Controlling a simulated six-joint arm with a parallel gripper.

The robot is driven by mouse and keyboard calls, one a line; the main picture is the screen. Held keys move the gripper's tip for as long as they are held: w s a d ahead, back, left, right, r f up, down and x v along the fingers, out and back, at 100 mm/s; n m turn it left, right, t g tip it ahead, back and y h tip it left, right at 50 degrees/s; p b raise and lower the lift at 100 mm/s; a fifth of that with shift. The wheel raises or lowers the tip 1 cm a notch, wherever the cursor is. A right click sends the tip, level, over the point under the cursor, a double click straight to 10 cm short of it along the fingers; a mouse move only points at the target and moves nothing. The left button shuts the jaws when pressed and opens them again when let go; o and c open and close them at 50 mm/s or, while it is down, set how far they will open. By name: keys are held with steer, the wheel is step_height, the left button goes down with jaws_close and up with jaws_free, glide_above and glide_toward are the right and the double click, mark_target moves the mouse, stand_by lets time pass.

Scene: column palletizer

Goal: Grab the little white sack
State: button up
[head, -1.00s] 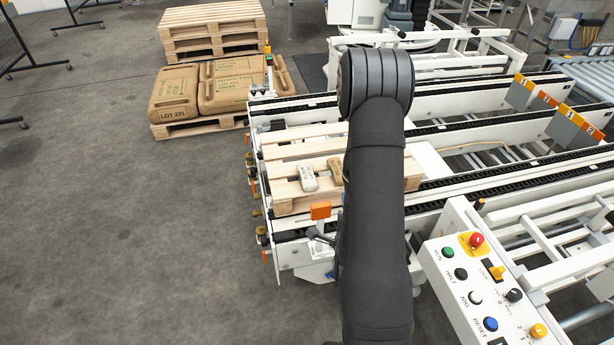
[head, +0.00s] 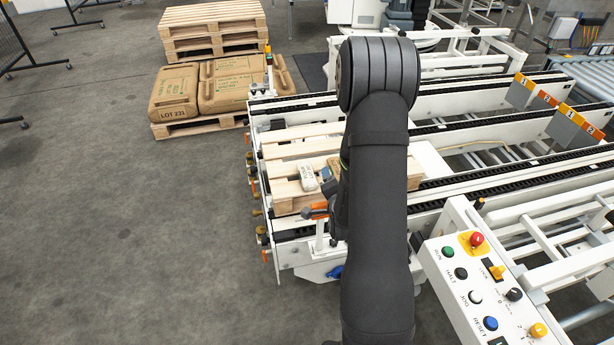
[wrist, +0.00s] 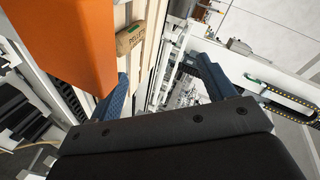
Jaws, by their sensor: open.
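The little white sack (head: 308,178) lies on the front part of a wooden pallet (head: 287,203) on the conveyor in the head view. I cannot make it out in the wrist view. A little brown sack (head: 333,163) lies just right of it, partly hidden by my arm. In the head view my arm hides most of the gripper, close to the pallet's front edge.
An orange block (wrist: 75,40) fills the upper left of the wrist view, close to my gripper. White conveyor rails (head: 450,195) run to the right. A control panel (head: 480,285) stands at front right. Large brown sacks (head: 173,95) lie on a pallet behind. The left floor is clear.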

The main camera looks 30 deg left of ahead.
steer(key=w+a+f+n+g+h, duration=0.1)
steer(key=w+a+n+g+h, duration=0.2)
steer(key=w+a+n, duration=0.35)
steer(key=n+g+h, duration=0.2)
steer(key=n+g, duration=0.3)
steer(key=n, duration=0.3)
glide_toward(307, 173)
steer(key=x, duration=1)
steer(key=shift+w, duration=0.1)
steer(key=c, duration=1.2)
steer(key=shift+r, duration=0.1)
